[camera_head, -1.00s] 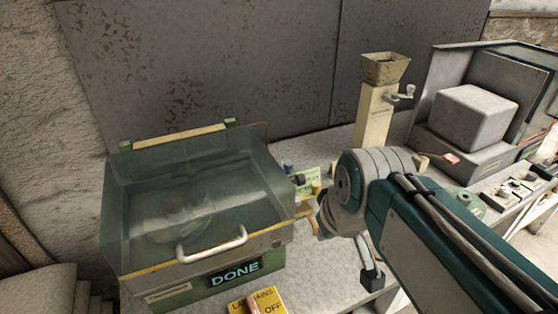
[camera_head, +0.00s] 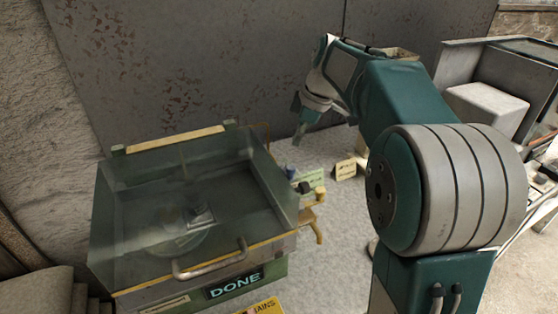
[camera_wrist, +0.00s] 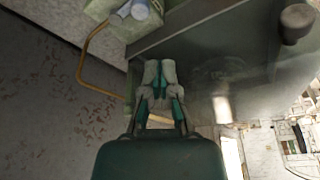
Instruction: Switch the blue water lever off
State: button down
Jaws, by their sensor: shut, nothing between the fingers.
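A small blue piece, likely the blue water lever (camera_head: 290,169), stands just behind the right side of the clear-lidded tank machine (camera_head: 122,232). In the wrist view a pale blue rounded piece (camera_wrist: 140,9) shows at the top edge on a greenish block; I cannot tell its on or off position. My gripper (camera_head: 301,132) hangs above and behind the machine's back right corner, pointing down, apart from the lever. In the wrist view my gripper (camera_wrist: 159,72) is shut with its fingertips together and holds nothing.
A black knob (camera_head: 304,187) and a brass tap (camera_head: 318,217) stick out at the machine's right. A small card (camera_head: 345,170) stands on the bench behind. A thin bent pipe (camera_wrist: 84,62) runs beside the gripper.

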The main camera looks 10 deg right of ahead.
aim_at(282, 165)
jog(key=w, duration=0.1)
jog(key=w+f+n, duration=0.1)
jog(key=shift+w+d, duration=0.2)
jog(key=shift+w, duration=0.15)
jog(key=x, duration=1)
jog(key=shift+s+a+r, duration=0.1)
jog(key=shift+s+a, duration=0.05)
jog(key=shift+a, duration=0.05)
jog(key=shift+n, duration=0.3)
